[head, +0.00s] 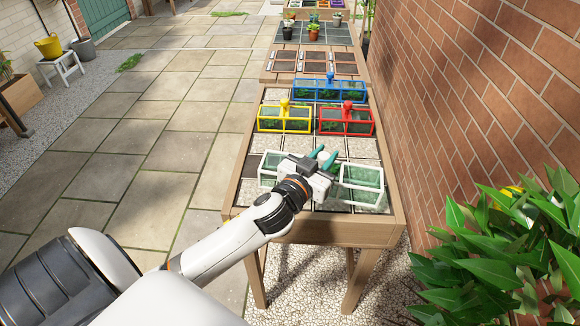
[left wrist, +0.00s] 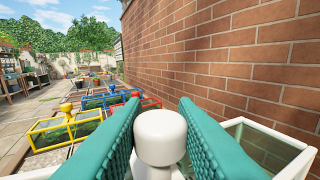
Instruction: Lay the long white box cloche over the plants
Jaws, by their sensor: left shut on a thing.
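The long white box cloche (head: 362,186) has a white frame and clear panes, and lies crosswise at the near end of the wooden table. My left gripper (head: 322,160) is over its middle and hides much of it. In the left wrist view the teal fingers (left wrist: 160,135) are shut on the cloche's round white knob (left wrist: 161,128). A white-framed corner (left wrist: 262,140) shows at the right there. Whether the cloche rests on the table or hangs just above it I cannot tell. Plants under it are not clearly visible. My right gripper is not in view.
A yellow cloche (head: 285,124), a red cloche (head: 346,127) and a blue cloche (head: 329,95) stand behind with greenery inside. The brick wall (head: 470,90) runs close along the right. A leafy bush (head: 515,245) is at the near right. Paving (head: 130,170) on the left is clear.

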